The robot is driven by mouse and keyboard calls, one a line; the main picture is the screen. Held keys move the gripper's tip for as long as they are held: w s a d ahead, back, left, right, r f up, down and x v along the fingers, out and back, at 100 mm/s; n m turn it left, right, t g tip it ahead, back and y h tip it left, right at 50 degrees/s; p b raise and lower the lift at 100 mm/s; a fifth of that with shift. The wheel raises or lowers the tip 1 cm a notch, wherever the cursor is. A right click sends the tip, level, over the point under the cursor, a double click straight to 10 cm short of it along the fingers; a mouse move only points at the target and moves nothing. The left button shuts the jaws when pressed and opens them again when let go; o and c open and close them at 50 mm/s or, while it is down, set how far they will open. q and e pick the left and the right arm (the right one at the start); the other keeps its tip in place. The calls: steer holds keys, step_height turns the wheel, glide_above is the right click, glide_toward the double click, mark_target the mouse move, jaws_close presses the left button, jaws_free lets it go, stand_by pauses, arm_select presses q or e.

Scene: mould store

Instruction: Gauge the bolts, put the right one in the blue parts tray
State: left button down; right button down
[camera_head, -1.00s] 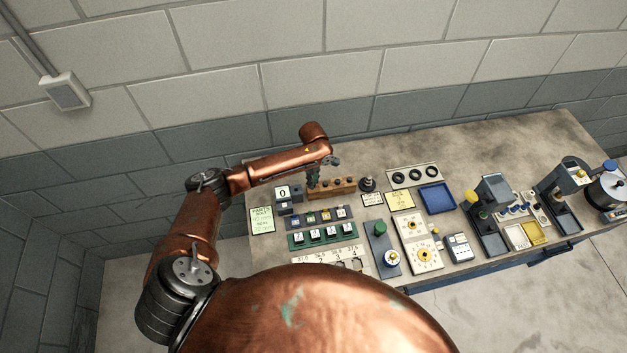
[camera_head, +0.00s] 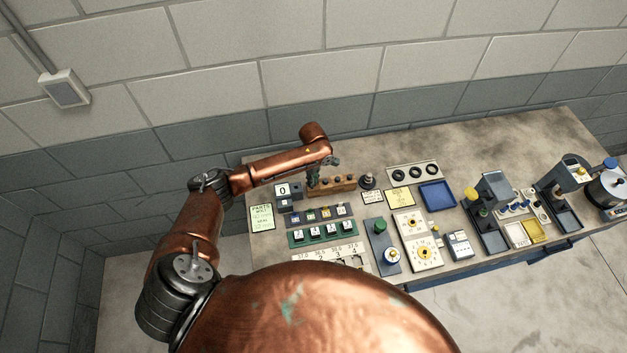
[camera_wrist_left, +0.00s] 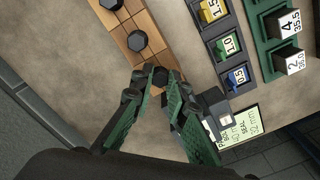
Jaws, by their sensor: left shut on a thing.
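A wooden block (camera_head: 340,184) holds a row of dark hex-headed bolts; in the left wrist view its bolts (camera_wrist_left: 138,40) stand head up. My left gripper (camera_head: 313,180) is at the block's left end. In the left wrist view its green fingers (camera_wrist_left: 160,82) are shut on a dark hex-headed bolt (camera_wrist_left: 158,74) at the block's near end. I cannot tell whether this bolt is still in its hole. The blue parts tray (camera_head: 437,195) lies right of the block and looks empty. My right gripper is not in view.
A green note (camera_head: 262,217) lies left. Instruments on stands (camera_head: 492,200) stand right. The bench's back right is clear.

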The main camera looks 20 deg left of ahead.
arm_select(q)
steer(key=c, duration=1.8)
jaws_free()
steer(key=o, duration=0.4)
steer(key=shift+r+p, duration=2.7)
steer(key=shift+p, duration=0.6)
steer(key=shift+r, duration=1.1)
